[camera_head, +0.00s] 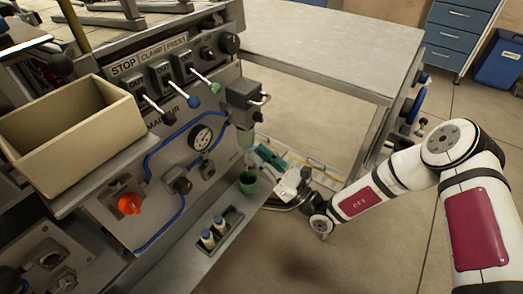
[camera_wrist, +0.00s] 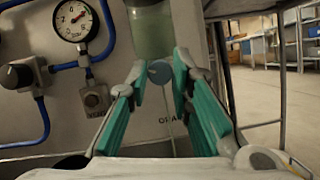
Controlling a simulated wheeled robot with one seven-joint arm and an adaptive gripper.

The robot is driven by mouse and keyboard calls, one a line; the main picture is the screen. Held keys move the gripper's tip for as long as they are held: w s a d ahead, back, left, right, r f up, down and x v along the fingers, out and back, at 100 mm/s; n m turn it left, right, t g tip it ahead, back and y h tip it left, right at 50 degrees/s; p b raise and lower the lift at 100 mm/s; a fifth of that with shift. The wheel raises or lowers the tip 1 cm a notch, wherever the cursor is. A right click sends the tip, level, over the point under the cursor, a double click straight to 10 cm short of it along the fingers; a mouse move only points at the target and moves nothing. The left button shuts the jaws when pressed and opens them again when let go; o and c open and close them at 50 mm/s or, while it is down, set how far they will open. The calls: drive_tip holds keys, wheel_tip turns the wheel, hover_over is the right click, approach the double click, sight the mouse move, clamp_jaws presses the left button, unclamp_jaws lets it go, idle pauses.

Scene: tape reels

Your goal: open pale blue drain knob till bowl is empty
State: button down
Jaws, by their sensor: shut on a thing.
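The pale blue drain knob (camera_wrist: 160,72) is small and round and sits at the bottom of a clear bowl (camera_wrist: 152,30) in the wrist view. The bowl looks pale green and cloudy inside; its liquid level cannot be made out. The bowl also shows below a grey block in the head view (camera_head: 245,137). My gripper (camera_wrist: 160,70) has its teal fingers shut on the knob, one tip at each side. In the head view my gripper (camera_head: 262,156) reaches in from the right, and the knob is hard to make out there.
A dark green cup (camera_head: 248,183) stands below the bowl on the machine's ledge. A pressure gauge (camera_head: 201,138), an orange knob (camera_head: 130,204) and blue hoses are on the panel to the left. A beige box (camera_head: 75,135) sits further left. A grey table (camera_head: 330,45) stands behind.

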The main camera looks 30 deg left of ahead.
drive_tip(key=shift+s+m+t+h+p, duration=0.1)
drive_tip(key=shift+m+t+h+p, duration=0.15)
drive_tip(key=shift+m+t+p, duration=0.65)
drive_tip(key=shift+m+t+h+p, duration=0.1)
drive_tip(key=shift+m+h+p, duration=0.25)
drive_tip(key=shift+m, duration=1.05)
drive_tip(key=c, duration=1.4)
unclamp_jaws()
drive_tip(key=v, duration=1.2)
drive_tip(key=shift+f, duration=0.15)
drive_tip(key=shift+s, duration=0.1)
